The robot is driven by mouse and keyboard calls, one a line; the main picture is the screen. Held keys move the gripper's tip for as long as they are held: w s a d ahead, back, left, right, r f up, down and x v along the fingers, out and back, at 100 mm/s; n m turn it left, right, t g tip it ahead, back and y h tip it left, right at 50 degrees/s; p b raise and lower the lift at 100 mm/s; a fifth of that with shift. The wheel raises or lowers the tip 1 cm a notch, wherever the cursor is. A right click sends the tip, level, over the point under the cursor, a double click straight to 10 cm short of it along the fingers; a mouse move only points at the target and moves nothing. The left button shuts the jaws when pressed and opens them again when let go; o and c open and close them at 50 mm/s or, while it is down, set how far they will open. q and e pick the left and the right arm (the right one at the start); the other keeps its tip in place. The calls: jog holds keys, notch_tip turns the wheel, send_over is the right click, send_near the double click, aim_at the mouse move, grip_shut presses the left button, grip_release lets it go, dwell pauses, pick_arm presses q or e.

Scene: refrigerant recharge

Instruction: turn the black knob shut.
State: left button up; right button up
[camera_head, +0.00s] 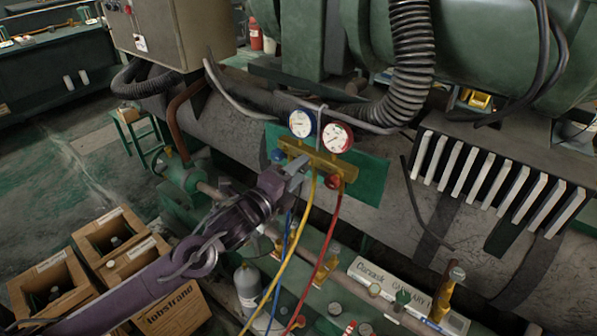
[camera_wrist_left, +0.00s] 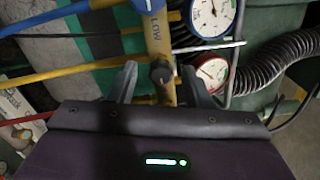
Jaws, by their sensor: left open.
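The black knob (camera_wrist_left: 161,73) shows in the left wrist view on the yellow manifold bar (camera_wrist_left: 157,38). In the head view the manifold (camera_head: 322,160) hangs on a green panel under two gauges, and the knob is hidden behind my gripper. My left gripper (camera_head: 296,168) reaches the manifold from the lower left. In the wrist view my left gripper (camera_wrist_left: 160,80) is open, with one finger on each side of the knob. Gaps show between the fingers and the knob. My right gripper is not in view.
A blue-rimmed gauge (camera_head: 302,123) and a red-rimmed gauge (camera_head: 336,137) sit just above. A red knob (camera_head: 333,181) is at the manifold's right. Yellow (camera_head: 291,250) and red hoses (camera_head: 324,250) hang below. Cardboard boxes (camera_head: 168,312) stand at lower left.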

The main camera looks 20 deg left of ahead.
pick_arm(q)
jog(key=b+v, duration=0.1)
jog(key=v, duration=0.6)
jog(key=shift+s+r, duration=0.1)
